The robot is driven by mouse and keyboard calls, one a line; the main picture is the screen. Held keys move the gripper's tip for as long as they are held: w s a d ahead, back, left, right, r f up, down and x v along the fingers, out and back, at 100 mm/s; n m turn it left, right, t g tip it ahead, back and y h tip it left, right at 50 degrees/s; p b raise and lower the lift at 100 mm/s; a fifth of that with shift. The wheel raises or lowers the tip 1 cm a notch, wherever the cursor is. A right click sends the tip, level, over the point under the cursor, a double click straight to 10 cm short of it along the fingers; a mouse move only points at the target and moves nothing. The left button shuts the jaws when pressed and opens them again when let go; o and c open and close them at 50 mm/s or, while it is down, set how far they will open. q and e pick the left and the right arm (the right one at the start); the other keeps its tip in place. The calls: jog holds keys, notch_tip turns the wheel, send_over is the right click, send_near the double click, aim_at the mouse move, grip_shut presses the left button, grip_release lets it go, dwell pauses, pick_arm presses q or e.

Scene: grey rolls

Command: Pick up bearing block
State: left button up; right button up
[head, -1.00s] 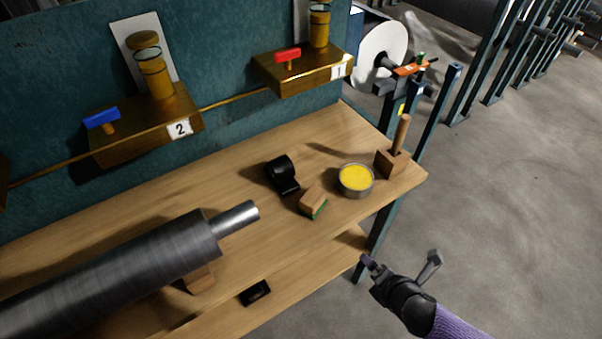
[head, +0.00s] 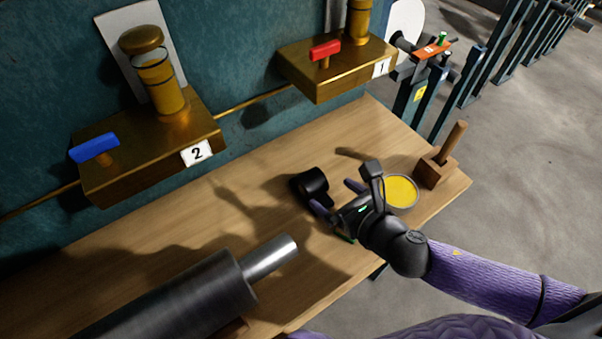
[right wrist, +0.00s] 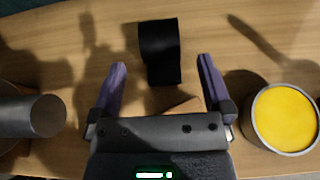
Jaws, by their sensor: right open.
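The bearing block looks to be the black piece with a rounded, hollow end (head: 312,184) on the wooden bench. In the right wrist view the black block (right wrist: 159,50) lies just beyond and between my fingertips. My right gripper (head: 335,195) is open and empty above the bench, close to the block. Its two purple fingers also show in the right wrist view (right wrist: 161,75), spread apart, and I see no contact with the block. My left gripper is not in view.
A grey roll (head: 180,300) with a bright shaft end lies at the left front. A tin of yellow grease (head: 401,190) and a wooden mallet (head: 436,168) stand to the right. Brass valve boxes hang behind.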

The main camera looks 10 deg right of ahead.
aim_at(316, 181)
jog(key=b+x, duration=0.2)
jog(key=x, duration=0.5)
jog(key=shift+w+a+f, duration=0.1)
jog(key=shift+a+f, duration=0.05)
jog(key=shift+w+a, duration=0.1)
jog(key=shift+w, duration=0.15)
jog(key=c, duration=0.7)
grip_shut()
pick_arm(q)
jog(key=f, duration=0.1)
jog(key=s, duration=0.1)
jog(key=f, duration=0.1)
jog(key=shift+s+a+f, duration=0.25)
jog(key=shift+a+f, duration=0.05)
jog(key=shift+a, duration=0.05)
